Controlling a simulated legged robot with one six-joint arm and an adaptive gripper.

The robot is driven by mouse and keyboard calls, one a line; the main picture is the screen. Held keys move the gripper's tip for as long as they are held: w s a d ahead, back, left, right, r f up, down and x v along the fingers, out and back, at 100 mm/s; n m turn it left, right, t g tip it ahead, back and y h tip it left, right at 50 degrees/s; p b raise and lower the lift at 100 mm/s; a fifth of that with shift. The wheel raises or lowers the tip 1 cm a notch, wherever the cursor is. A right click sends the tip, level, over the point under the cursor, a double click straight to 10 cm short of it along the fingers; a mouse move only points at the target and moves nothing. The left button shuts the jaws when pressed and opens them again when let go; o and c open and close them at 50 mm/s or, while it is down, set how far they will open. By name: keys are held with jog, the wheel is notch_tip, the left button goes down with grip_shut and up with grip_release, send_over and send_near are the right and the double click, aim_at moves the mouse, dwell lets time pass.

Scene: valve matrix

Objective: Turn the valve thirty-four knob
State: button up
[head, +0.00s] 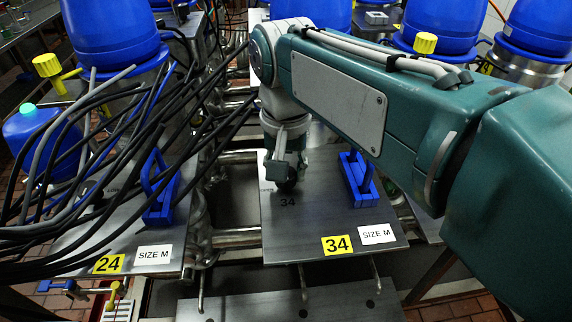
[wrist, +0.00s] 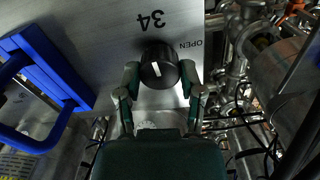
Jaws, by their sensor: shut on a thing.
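The valve thirty-four knob (wrist: 160,62) is a round black knob with a white mark, on a grey metal plate printed "34" and "OPEN" in the wrist view. My gripper (wrist: 160,75) has one finger on each side of the knob and is shut on it. In the head view my gripper (head: 283,175) points down onto the plate (head: 315,220), behind the small printed "34". The knob is mostly hidden under it there. A yellow 34 label (head: 336,245) is at the plate's front edge.
A blue handle (head: 357,180) stands on the plate right of my gripper; it also shows at left in the wrist view (wrist: 45,85). A SIZE M label (head: 377,234) is beside the 34 label. Plate 24 (head: 125,225) and many loose cables (head: 95,150) are at left.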

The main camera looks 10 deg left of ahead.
jog(key=shift+f+m, duration=0.15)
jog(key=shift+m, duration=0.15)
dwell(0.4)
jog(key=o, duration=1.2)
jog(key=shift+s+a, duration=0.1)
jog(key=shift+c, duration=0.2)
notch_tip(320, 180, up, 12)
jog(key=shift+a, duration=0.1)
